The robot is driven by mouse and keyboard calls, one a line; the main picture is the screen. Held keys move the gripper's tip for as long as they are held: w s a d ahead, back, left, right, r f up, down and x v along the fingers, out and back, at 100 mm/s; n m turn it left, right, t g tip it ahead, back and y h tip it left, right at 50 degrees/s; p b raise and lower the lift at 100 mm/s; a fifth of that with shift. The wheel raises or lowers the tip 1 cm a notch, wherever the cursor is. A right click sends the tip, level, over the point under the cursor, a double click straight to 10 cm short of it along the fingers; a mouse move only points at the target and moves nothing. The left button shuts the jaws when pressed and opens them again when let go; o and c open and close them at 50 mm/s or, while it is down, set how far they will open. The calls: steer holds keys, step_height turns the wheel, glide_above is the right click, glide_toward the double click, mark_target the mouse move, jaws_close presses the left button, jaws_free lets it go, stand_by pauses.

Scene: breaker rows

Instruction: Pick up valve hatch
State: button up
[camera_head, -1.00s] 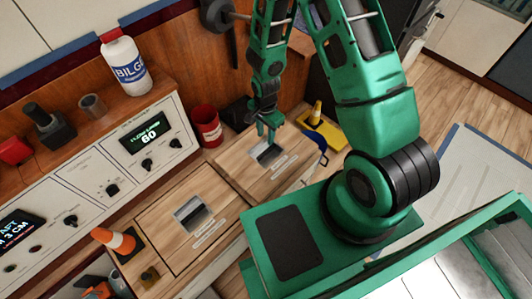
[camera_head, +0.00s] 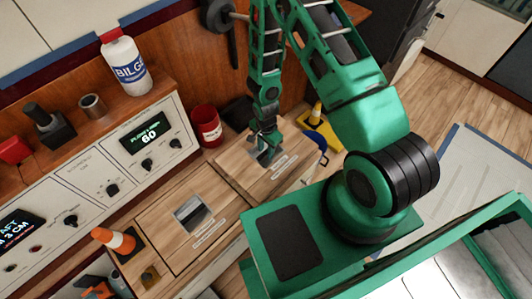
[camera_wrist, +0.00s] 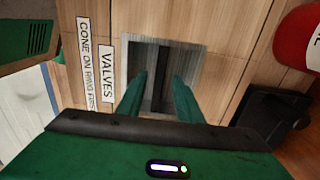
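The valve hatch (camera_head: 236,168) is a wooden panel in the deck with a recessed metal pull. In the wrist view the pull (camera_wrist: 162,72) is a grey square recess with a dark bar across it, beside a label reading "VALVES" (camera_wrist: 106,72). My gripper (camera_head: 265,158) is over the recess and hides most of it in the head view. In the wrist view my gripper (camera_wrist: 159,95) has its two green fingers apart, one on each side of the bar's line. I cannot tell whether the fingertips touch the bar or the recess.
A red can (camera_head: 207,126) and a dark object (camera_wrist: 270,118) stand close to the valve hatch. A yellow piece (camera_head: 322,133) lies behind it, and the instrument console is at left.

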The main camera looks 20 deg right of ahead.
steer(key=shift+f, duration=0.65)
steer(key=shift+c, duration=0.4)
jaws_close()
stand_by(0.6)
